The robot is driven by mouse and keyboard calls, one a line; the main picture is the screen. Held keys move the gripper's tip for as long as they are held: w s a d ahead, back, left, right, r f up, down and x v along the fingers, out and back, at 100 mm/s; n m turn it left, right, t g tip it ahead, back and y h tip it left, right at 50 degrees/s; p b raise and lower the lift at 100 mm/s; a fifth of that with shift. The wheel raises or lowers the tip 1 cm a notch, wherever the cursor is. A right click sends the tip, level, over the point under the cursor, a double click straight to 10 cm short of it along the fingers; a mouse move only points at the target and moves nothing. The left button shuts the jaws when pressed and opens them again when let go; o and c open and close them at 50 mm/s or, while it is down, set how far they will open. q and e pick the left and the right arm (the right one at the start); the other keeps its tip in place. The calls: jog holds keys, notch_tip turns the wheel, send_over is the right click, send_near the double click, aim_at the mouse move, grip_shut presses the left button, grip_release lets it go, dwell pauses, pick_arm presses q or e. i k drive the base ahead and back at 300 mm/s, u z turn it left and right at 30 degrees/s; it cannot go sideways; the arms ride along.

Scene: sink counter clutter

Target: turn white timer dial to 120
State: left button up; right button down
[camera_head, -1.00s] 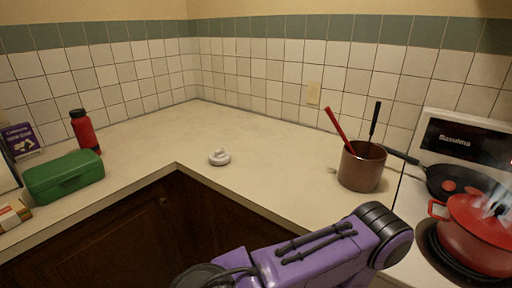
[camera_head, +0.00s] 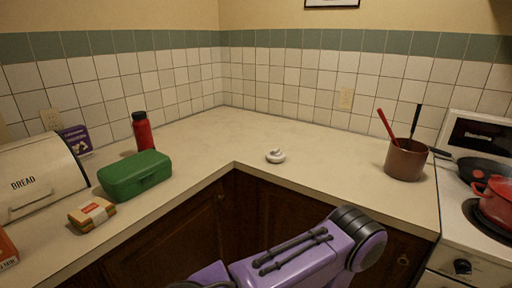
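The white timer (camera_head: 275,156) is a small, low round piece with a raised dial on top. It sits on the counter (camera_head: 300,178) near the inner corner of the front edge. It is too small for me to read any marks or the dial's setting. A purple arm link of mine (camera_head: 300,254) crosses the bottom of the view, below and in front of the counter, apart from the timer. Neither gripper shows in the view.
A green box (camera_head: 134,178), red bottle (camera_head: 142,131), packaged sandwich (camera_head: 92,213) and bread box (camera_head: 38,178) stand at left. A brown pot (camera_head: 405,160) with utensils stands at right, beside the stove with a red pot (camera_head: 496,203). Counter around the timer is clear.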

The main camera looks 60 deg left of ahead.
aim_at(276, 152)
jog(key=u, duration=1.15)
jog(key=i, duration=0.15)
